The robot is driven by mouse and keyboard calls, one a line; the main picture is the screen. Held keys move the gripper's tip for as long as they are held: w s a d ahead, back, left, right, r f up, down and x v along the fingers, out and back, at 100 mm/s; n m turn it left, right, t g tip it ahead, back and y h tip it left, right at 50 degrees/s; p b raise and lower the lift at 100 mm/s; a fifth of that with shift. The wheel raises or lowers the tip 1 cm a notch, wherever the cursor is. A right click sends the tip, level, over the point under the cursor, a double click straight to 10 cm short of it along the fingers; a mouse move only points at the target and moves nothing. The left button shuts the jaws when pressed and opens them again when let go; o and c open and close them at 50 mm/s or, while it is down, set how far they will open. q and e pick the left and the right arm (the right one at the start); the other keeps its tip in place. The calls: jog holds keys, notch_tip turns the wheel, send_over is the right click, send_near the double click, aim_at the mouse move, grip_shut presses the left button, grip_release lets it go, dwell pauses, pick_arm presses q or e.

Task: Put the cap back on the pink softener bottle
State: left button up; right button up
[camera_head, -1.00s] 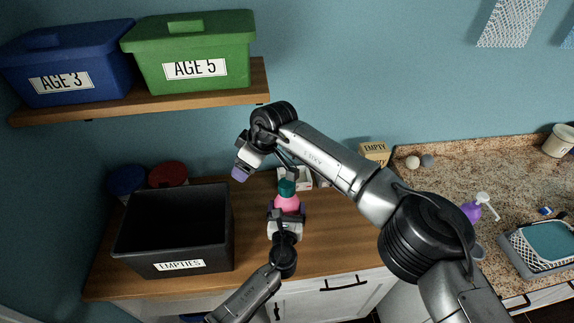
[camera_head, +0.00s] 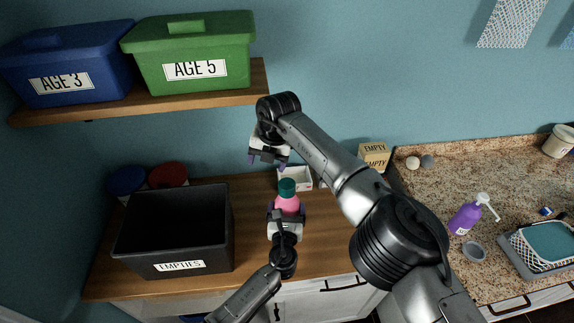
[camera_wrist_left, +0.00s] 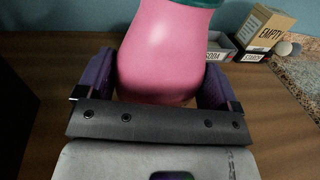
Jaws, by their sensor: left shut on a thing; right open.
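The pink softener bottle (camera_head: 288,204) stands upright on the wooden counter. A teal cap (camera_head: 287,187) sits on its top, upright and in line with it; I cannot tell how firmly it is seated. My left gripper (camera_head: 287,212) is shut around the bottle's body from the front. In the left wrist view the pink body (camera_wrist_left: 165,50) fills the space between the fingers, with a teal edge (camera_wrist_left: 200,3) at the top of the picture. My right gripper (camera_head: 267,163) is open and empty, up and to the left of the cap, apart from it.
A black EMPTIES bin (camera_head: 180,240) stands left of the bottle. A small white box (camera_head: 296,180) is behind it, and a cardboard EMPTY box (camera_head: 374,156) is at the back right. A shelf (camera_head: 150,95) with lidded bins hangs above. A purple pump bottle (camera_head: 468,214) stands far right.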

aim_at(287, 183)
jog(key=d+n, duration=0.1)
jog(key=n, duration=0.2)
jog(key=d+n, duration=0.1)
jog(key=n, duration=0.2)
jog(key=d+n+h, duration=0.1)
jog(key=n, duration=0.2)
jog(key=shift+f+n, duration=0.35)
jog(key=shift+n, duration=0.05)
jog(key=n, duration=0.4)
jog(key=shift+d+f+g, duration=0.1)
jog(key=shift+d+g, duration=0.2)
jog(key=shift+d, duration=0.05)
jog(key=n, duration=0.4)
jog(key=shift+s+d+h, duration=0.15)
jog(key=shift+d+h, duration=0.1)
jog(key=shift+h, duration=0.15)
jog(key=n, duration=0.3)
jog(key=shift+s+d+n, duration=0.1)
jog(key=shift+d+n, duration=0.1)
jog(key=shift+n, duration=0.2)
jog(key=n, duration=0.4)
jog(key=shift+s+d+g, duration=0.1)
jog(key=shift+s+g, duration=0.05)
jog(key=shift+g, duration=0.15)
jog(key=n, duration=0.5)
jog(key=shift+s+d+h, duration=0.1)
jog(key=shift+s+h, duration=0.05)
jog(key=shift+h, duration=0.15)
jog(key=n, duration=0.4)
